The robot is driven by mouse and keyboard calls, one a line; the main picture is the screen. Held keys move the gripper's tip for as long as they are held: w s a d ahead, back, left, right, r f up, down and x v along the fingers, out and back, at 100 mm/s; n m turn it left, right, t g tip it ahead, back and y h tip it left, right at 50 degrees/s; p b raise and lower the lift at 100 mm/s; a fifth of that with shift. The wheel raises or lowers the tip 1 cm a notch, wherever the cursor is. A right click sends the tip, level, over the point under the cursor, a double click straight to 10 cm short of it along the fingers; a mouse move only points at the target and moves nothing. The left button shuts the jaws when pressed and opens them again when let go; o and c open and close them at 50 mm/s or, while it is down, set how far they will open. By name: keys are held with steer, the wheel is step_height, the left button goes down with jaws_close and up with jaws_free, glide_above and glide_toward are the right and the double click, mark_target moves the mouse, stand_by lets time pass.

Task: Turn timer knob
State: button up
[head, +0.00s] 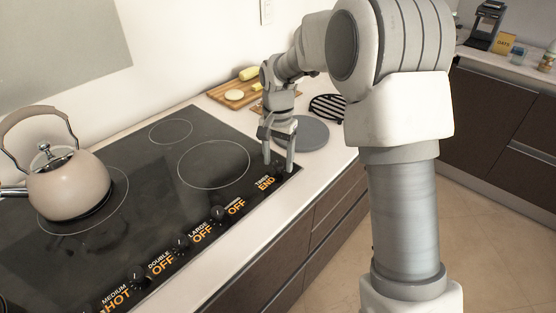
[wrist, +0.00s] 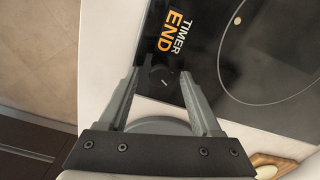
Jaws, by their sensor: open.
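The timer knob (wrist: 162,79) is a small dark round knob with a light mark, at the corner of the black cooktop (wrist: 215,60). It sits beside the orange "END" readout (wrist: 174,34) under the white word "TIMER". My gripper (wrist: 160,74) is open, pointing down, with one finger on each side of the knob. I cannot tell whether either finger touches it. In the head view, my gripper (head: 279,166) is over the cooktop's right corner beside the timer label (head: 265,183). The knob is hard to make out there between the fingers.
Other burner knobs (head: 180,243) line the cooktop's front edge. A kettle (head: 68,186) stands on the left burner. A grey round plate (head: 303,134), a cutting board with food (head: 233,95) and a black rack (head: 328,107) are beyond my gripper.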

jaws_close()
stand_by(0.4)
steer(key=shift+n, duration=0.4)
steer(key=shift+r+n+p, duration=0.1)
steer(key=shift+n+p, duration=0.55)
steer(key=shift+n, duration=0.25)
steer(key=shift+n+p, duration=0.55)
steer(key=shift+n, duration=1.15)
jaws_free()
